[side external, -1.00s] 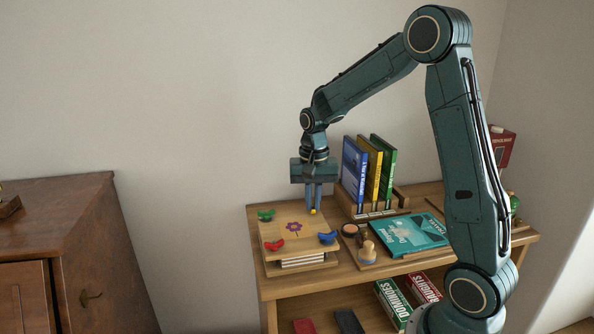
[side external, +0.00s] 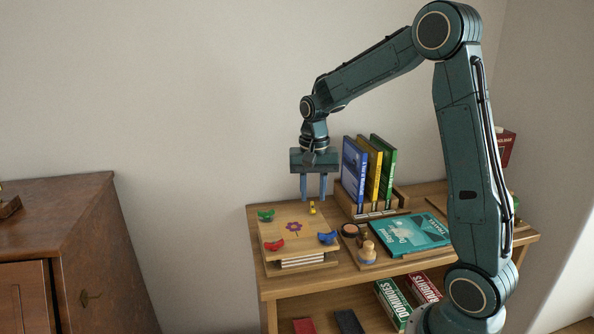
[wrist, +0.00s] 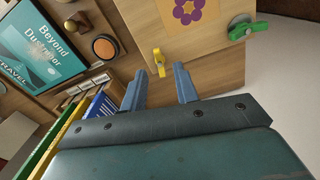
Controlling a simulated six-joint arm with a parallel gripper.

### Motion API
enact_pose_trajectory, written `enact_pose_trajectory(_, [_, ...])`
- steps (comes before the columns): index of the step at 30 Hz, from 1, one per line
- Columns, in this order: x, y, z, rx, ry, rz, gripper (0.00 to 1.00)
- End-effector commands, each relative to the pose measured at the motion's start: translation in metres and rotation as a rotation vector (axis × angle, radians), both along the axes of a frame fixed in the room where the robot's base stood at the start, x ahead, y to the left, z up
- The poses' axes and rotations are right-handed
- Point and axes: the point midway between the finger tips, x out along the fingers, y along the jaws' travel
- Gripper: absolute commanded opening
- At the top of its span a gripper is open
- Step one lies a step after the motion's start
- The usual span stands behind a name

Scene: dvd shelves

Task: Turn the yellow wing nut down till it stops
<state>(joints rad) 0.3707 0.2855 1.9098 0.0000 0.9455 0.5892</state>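The yellow wing nut (side external: 312,208) stands at the back right corner of a wooden flower press (side external: 272,228) with a purple flower on its top. In the wrist view the yellow wing nut (wrist: 159,62) lies just beyond my fingertips, roughly between them. My gripper (side external: 313,198) is above the wing nut, pointing down, with its two blue fingers apart and nothing between them. It also shows in the wrist view (wrist: 157,72). How far the nut is screwed down I cannot tell.
Green (side external: 266,215), red (side external: 274,245) and blue (side external: 327,238) wing nuts sit at the other corners. Upright books (side external: 354,170) stand close to the right of my gripper. A teal book (side external: 412,235) and small round items lie to the right.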

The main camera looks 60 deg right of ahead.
Motion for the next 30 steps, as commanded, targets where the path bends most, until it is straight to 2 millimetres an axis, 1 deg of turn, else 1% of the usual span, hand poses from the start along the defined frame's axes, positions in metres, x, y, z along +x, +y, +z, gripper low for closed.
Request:
enact_pose_trajectory(1, [0.000, 0.000, 0.008, -0.001, -0.003, 0.000, 0.30])
enact_pose_trajectory(12, [0.001, 0.000, 0.071, -0.002, -0.004, 0.000, 0.30])
enact_pose_trajectory(18, [0.000, 0.000, 0.098, -0.001, -0.002, 0.000, 0.30])
enact_pose_trajectory(24, [0.000, 0.000, 0.111, 0.000, -0.001, 0.000, 0.30])
enact_pose_trajectory(30, [0.000, 0.000, 0.113, -0.001, -0.001, 0.000, 0.30])
